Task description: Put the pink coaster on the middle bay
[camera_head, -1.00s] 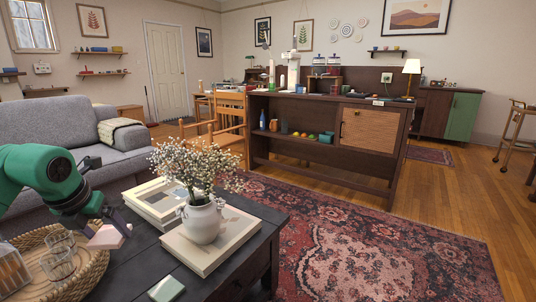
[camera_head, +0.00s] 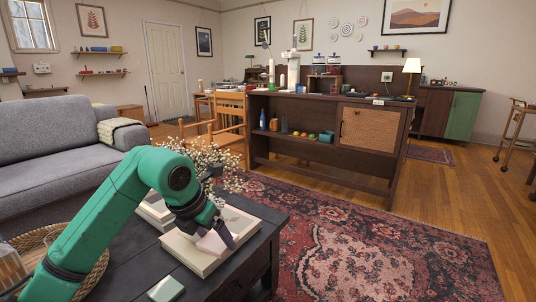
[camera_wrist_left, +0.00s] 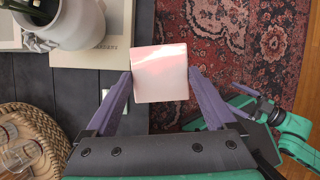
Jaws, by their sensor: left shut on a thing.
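The pink coaster (camera_wrist_left: 160,73) is a square slab between the purple fingers of my left gripper (camera_wrist_left: 160,82) in the left wrist view. In the head view the left gripper (camera_head: 220,240) holds the coaster (camera_head: 209,244) above the books on the dark table, partly hidden by the hand. The dark wooden console (camera_head: 330,160) stands across the rug, with an open shelf (camera_head: 285,138) left of a woven door. I cannot tell which part is the middle bay. My right gripper (camera_wrist_left: 250,105) shows at the right of the wrist view; its opening is unclear.
The white flower vase (camera_wrist_left: 75,22) stands on the books, mostly hidden by my arm in the head view. A woven tray (camera_head: 30,240) with glasses and a pale green coaster (camera_head: 166,289) are on the table (camera_head: 120,270). The patterned rug (camera_head: 350,240) is clear.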

